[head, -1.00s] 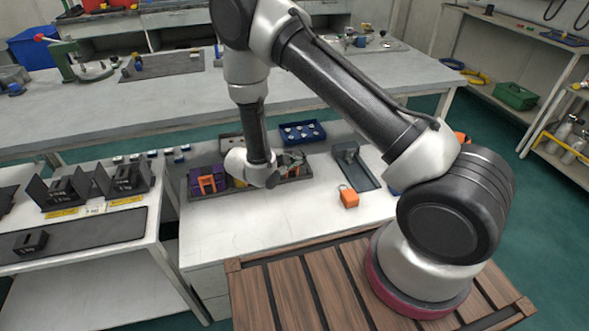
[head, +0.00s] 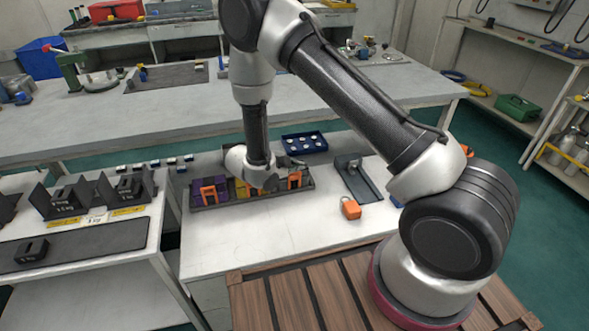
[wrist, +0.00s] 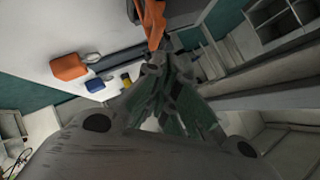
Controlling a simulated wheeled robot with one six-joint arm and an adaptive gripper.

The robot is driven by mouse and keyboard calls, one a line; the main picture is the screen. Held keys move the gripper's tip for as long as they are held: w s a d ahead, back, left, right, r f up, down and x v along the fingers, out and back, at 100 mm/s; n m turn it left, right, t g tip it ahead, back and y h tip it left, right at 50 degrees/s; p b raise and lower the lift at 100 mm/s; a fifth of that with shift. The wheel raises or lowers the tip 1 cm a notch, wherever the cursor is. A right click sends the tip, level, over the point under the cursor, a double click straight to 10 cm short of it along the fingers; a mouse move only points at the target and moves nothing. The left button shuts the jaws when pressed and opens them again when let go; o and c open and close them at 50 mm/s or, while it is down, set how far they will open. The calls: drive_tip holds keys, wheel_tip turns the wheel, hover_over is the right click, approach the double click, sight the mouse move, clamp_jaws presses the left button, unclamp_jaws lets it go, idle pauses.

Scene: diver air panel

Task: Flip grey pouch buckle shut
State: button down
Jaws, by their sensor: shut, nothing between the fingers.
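A dark tray (head: 222,204) on the white bench holds a purple pouch (head: 196,195), a yellow pouch (head: 241,189) and upright orange buckle frames. One frame (head: 209,194) stands at the left and another (head: 295,180) at the right end. I cannot make out the grey pouch clearly; my arm's wrist covers part of the tray. My gripper (wrist: 160,65) is shut and empty in the wrist view. An orange piece (wrist: 153,22) shows just beyond its fingertips; I cannot tell whether they touch.
An orange padlock-like block (head: 350,208) lies right of the tray, and also shows in the wrist view (wrist: 68,67). A blue tray (head: 304,143) stands behind, a grey-green tray (head: 357,180) to the right. The bench front is clear.

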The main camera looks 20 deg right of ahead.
drive_tip(key=s+d+r+v, duration=0.1)
drive_tip(key=d+v, duration=0.1)
drive_tip(key=v, duration=1)
drive_tip(key=shift+s+a+r, duration=0.3)
drive_tip(key=shift+s+r, duration=0.05)
drive_tip(key=shift+s, duration=0.15)
